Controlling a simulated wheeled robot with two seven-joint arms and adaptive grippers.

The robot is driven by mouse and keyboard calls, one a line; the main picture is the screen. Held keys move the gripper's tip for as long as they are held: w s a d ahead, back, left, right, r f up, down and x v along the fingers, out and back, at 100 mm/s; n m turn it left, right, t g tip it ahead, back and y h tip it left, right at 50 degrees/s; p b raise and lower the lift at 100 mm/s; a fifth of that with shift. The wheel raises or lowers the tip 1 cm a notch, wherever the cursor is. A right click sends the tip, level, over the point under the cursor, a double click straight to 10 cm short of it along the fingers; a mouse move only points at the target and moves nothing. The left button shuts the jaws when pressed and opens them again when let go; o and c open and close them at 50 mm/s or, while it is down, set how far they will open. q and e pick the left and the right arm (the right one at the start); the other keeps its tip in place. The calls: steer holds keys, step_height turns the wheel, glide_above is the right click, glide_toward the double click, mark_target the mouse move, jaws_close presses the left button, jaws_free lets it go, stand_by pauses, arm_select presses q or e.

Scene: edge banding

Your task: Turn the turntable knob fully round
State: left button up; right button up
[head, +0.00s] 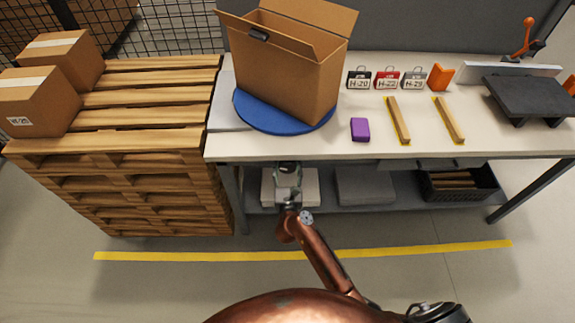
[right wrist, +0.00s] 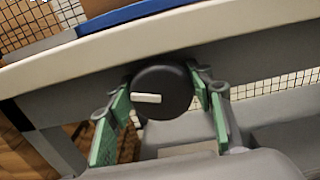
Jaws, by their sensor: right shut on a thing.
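The turntable knob (right wrist: 172,98) is a round black knob with a white bar marker, mounted on the front of the bench below the tabletop edge. In the right wrist view the marker lies nearly level, left of the knob's middle. My right gripper (right wrist: 165,90) has its green-padded fingers on both sides of the knob and is shut on it. In the head view my right gripper (head: 288,168) is at the table's front edge and the knob is hidden. The blue turntable (head: 262,125) carries a large open cardboard box (head: 285,65). My left gripper is not in view.
The white workbench (head: 345,148) holds a purple block (head: 360,129), two wooden strips (head: 398,120), several small labelled bags (head: 386,79) and a dark stand (head: 530,95). A pallet stack (head: 120,170) with boxes is at the left. A lower shelf (head: 325,203) lies under the bench.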

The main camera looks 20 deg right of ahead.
steer(key=n+p, duration=0.1)
steer(key=p, duration=0.1)
steer(key=n+p, duration=0.1)
steer(key=p, duration=0.1)
steer(key=shift+a+r+n, duration=0.1)
steer(key=shift+r+n, duration=0.15)
steer(key=shift+n, duration=0.15)
steer(key=shift+f+n+p, duration=0.25)
steer(key=shift+n+p, duration=0.15)
steer(key=shift+n, duration=0.2)
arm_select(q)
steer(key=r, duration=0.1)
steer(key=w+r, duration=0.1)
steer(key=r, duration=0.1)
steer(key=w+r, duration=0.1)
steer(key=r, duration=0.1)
arm_select(e)
steer(key=o, duration=1.2)
steer(key=shift+c, duration=0.2)
steer(key=shift+s, duration=0.1)
steer(key=v, duration=1.2)
